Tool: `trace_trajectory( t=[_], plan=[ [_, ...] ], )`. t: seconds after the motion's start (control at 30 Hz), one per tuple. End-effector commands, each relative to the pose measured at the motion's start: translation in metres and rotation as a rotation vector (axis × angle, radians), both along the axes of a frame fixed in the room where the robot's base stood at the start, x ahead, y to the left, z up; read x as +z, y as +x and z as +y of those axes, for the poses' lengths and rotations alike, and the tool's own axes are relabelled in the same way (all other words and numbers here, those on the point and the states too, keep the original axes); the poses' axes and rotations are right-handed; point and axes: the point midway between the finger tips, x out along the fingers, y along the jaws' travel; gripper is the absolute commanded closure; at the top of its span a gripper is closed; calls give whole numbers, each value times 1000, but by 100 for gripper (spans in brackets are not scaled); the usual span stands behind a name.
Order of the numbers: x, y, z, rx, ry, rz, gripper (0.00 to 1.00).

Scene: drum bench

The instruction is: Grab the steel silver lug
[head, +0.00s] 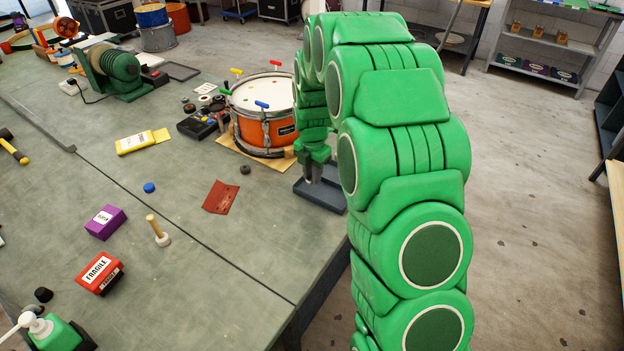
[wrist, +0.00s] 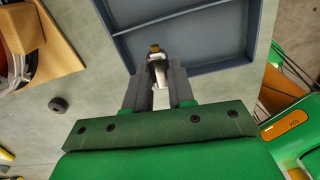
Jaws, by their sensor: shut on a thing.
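The silver lug (wrist: 159,74) is a small, shiny metal piece with a brass-coloured end, seen in the wrist view. My gripper (wrist: 159,84) is shut on it, with one dark finger on each side. The fingers hide part of the lug. In the head view my gripper (head: 312,176) points down at the blue-grey tray (head: 325,202) near the bench edge, and the lug cannot be made out there. I cannot tell whether the lug touches the tray floor. The tray also shows in the wrist view (wrist: 236,62), with a divider across it.
An orange drum (head: 266,127) with coloured-handled keys stands on a board left of the tray. A black puck (head: 245,169) and a rust-red sheet (head: 220,197) lie nearby.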

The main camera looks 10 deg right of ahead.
Motion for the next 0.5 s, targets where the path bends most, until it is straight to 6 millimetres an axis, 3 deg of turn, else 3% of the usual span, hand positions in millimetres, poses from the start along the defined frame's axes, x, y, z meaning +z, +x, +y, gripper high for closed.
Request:
trace_trajectory(
  t=[0.5],
  plan=[
    [58,-51,1,0,1,-2,100]
  ],
)
